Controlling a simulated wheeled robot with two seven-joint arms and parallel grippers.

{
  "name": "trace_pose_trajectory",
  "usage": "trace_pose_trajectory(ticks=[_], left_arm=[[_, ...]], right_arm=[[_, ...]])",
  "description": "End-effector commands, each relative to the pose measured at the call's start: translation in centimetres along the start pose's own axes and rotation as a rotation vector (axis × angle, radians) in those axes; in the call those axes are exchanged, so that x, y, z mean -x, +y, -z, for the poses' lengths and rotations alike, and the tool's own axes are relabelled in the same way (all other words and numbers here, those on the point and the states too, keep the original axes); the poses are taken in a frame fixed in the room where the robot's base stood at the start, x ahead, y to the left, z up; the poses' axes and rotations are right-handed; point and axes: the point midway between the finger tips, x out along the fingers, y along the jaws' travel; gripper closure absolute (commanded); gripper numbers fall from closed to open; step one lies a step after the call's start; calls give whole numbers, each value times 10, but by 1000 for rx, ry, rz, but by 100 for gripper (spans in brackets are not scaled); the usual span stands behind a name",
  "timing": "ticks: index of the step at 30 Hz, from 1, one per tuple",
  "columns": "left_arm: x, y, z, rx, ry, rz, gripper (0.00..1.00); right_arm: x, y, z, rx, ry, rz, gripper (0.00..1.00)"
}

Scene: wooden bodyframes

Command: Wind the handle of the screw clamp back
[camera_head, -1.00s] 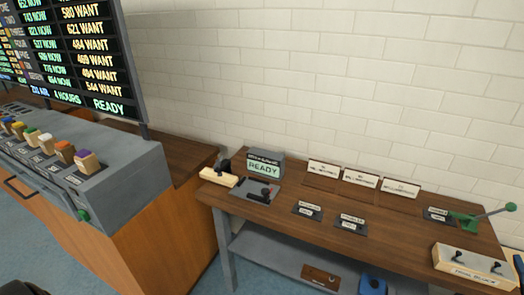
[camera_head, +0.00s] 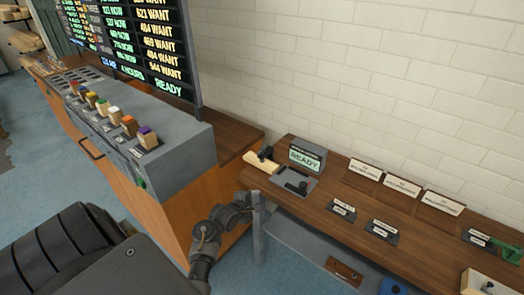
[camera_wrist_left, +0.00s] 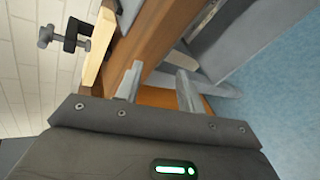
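The screw clamp (camera_head: 266,155) is small and black. It sits on a pale wooden piece (camera_head: 259,163) at the bench's left end. In the left wrist view the clamp (camera_wrist_left: 72,36) shows at upper left, its handle (camera_wrist_left: 45,33) pointing left, beside the pale wood (camera_wrist_left: 97,50). My left gripper (camera_head: 238,208) is below and left of the clamp, by the bench's left end, and touches neither clamp nor wood. Its two fingers (camera_wrist_left: 159,87) are apart with nothing between them. My right gripper is out of view.
The wooden bench (camera_head: 325,200) carries a READY display (camera_head: 307,157), several labels and a green lever device (camera_head: 507,249). A grey console (camera_head: 175,150) with coloured blocks stands to the left.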

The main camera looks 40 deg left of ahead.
Motion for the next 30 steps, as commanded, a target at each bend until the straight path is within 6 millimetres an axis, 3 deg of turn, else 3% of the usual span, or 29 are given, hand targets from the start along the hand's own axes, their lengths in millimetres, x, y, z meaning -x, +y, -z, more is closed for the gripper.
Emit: trace_pose_trajectory(ticks=[1, 3, 7, 12, 16, 23, 30], left_arm=[[2, 31, 2, 154, -11, -66, 61], [4, 61, 6, 372, -46, -146, 61], [5, 101, 11, 747, -150, -261, 61], [8, 130, 12, 1091, -288, -343, 61], [10, 139, 13, 1205, -342, -365, 61], [6, 143, 13, 1228, -354, -367, 61], [-27, 160, 11, 1227, -354, -368, 61]], right_arm=[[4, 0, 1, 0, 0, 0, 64], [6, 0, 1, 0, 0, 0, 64], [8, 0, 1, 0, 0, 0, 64], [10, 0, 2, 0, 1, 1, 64], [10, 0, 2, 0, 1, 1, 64], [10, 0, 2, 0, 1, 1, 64], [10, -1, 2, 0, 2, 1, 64]])
